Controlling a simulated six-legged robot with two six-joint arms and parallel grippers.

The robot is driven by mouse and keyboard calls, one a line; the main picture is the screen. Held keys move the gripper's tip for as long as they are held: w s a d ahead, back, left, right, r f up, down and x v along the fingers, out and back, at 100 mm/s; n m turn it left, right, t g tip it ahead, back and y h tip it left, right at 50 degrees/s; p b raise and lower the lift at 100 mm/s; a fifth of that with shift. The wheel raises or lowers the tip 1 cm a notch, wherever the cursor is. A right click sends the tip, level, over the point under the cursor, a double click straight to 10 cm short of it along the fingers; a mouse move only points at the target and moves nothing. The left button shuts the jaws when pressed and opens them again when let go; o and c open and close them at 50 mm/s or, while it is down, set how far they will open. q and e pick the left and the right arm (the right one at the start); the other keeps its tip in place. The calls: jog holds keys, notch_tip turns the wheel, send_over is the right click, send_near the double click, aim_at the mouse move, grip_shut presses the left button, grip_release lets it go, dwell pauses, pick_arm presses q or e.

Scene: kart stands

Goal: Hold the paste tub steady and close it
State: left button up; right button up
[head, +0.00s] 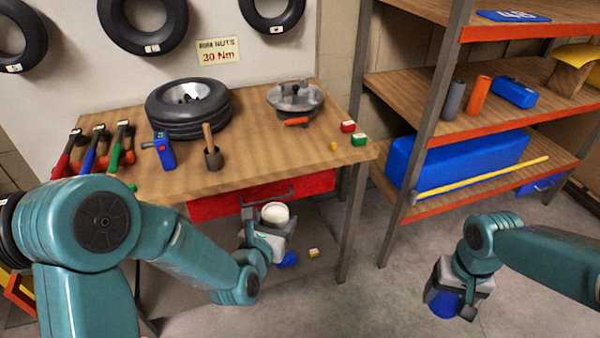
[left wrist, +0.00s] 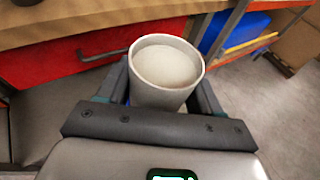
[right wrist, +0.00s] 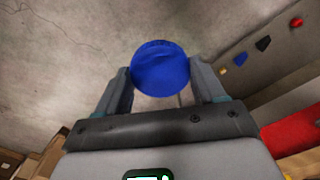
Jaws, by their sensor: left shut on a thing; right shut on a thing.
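The paste tub is a white, open-topped cup filled with pale paste (head: 275,212); it stands roughly upright in front of the bench's red drawer. My left gripper (head: 268,236) is shut around its sides, and the left wrist view shows the tub (left wrist: 165,95) between the fingers (left wrist: 165,100). My right gripper (head: 455,296) is off to the right, low over the floor, shut on a round blue lid (head: 444,304). The lid shows as a blue disc (right wrist: 161,68) between the fingers in the right wrist view. Tub and lid are well apart.
The wooden bench (head: 250,165) holds a wheel (head: 188,110), hammers and small parts. Its red drawer (head: 310,188) is close behind the tub. A shelf rack (head: 440,110) stands at right. A small block (head: 313,253) appears beside the tub.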

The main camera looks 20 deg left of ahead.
pick_arm(q)
jog(key=s+d+f+m+g+h, duration=0.1)
jog(key=s+d+f+m+h, duration=0.2)
jog(key=d, duration=0.4)
jog(key=s+d+f+m+g+h, duration=0.2)
jog(key=s+d+f+m+h, duration=0.2)
jog(key=d+f+h, duration=0.1)
jog(key=d+h, duration=0.1)
jog(key=d, duration=0.1)
jog(key=shift+d+m, duration=0.4)
pick_arm(e)
jog(key=shift+s+d+r+n, duration=0.15)
jog(key=shift+s+n, duration=0.05)
jog(key=shift+n, duration=0.1)
jog(key=shift+w+a+r+n, duration=0.25)
jog(key=shift+w+a+r, duration=0.15)
jog(key=shift+r, duration=0.1)
jog(key=shift+w+a+r+n, duration=0.25)
jog(key=shift+w+a+r, duration=0.1)
jog(key=shift+r, duration=0.15)
jog(key=a+r+n, duration=0.2)
jog(key=a+n, duration=0.1)
jog(key=a, duration=0.8)
jog(key=a+r+n, duration=0.2)
jog(key=a+r, duration=0.1)
jog(key=a, duration=0.8)
jog(key=shift+s+a+n, duration=0.3)
jog(key=shift+s+n, duration=0.05)
jog(key=shift+n, duration=0.05)
jog(key=shift+f, duration=0.1)
